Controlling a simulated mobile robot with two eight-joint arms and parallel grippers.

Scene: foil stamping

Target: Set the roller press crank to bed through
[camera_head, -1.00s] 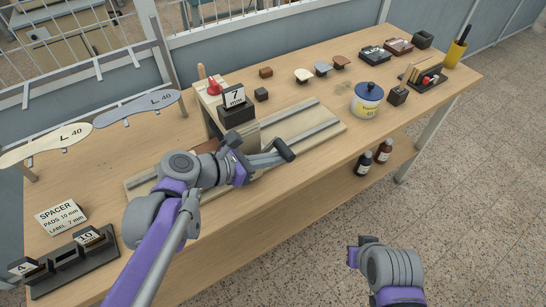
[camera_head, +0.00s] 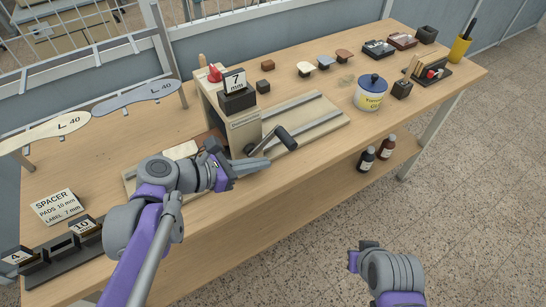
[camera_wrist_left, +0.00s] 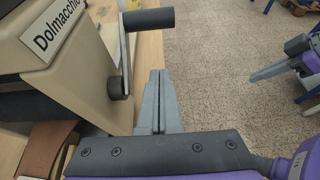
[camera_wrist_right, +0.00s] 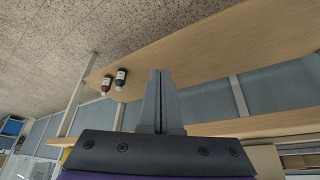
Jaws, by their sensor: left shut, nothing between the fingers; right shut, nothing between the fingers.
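The roller press (camera_head: 238,128) is a beige housing on the bench, with a 7 mm card on top. Its crank (camera_head: 283,138) is on the front side, a metal arm ending in a dark cylindrical handle. In the left wrist view the crank handle (camera_wrist_left: 150,20) is at the upper end of the arm, above its dark hub. My left gripper (camera_head: 262,165) is shut and empty, just below and in front of the crank. Its fingers (camera_wrist_left: 157,100) look apart from the handle. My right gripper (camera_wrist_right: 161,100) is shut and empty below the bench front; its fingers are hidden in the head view.
The press bed rails (camera_head: 310,110) run right of the housing. A spacer card (camera_head: 58,206) and a dark spacer rack (camera_head: 55,252) are at left. Bottles (camera_head: 367,159) stand on the lower shelf. Floor in front is open.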

